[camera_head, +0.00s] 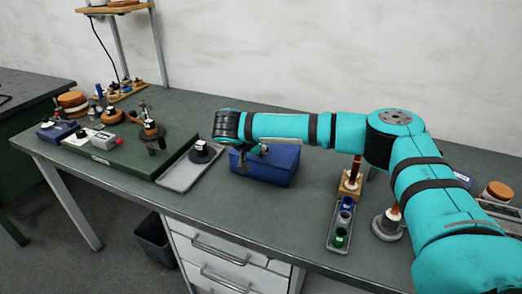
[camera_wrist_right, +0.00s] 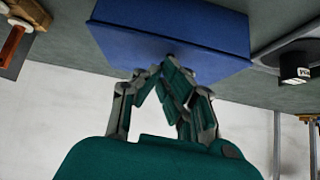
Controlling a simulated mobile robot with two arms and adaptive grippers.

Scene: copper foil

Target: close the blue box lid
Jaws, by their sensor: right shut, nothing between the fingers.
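The blue box (camera_head: 277,172) stands on the green-grey bench in the middle of the head view, partly behind my right arm. Its top looks flat, with the lid down; no inside shows. It also shows large in the right wrist view (camera_wrist_right: 180,35). My right gripper (camera_head: 252,153) is at the box's left top area in the head view. In the wrist view my gripper's fingers (camera_wrist_right: 165,66) are together and empty, with their tips overlapping the box edge. I cannot tell whether they touch it. My left gripper is not in view.
A grey tray (camera_head: 181,178) with a black round piece (camera_head: 201,151) lies left of the box. A green board (camera_head: 125,158) with tools is further left. A narrow holder with jars (camera_head: 341,235) and a wooden block (camera_head: 350,184) stand right. Bare bench lies in front of the box.

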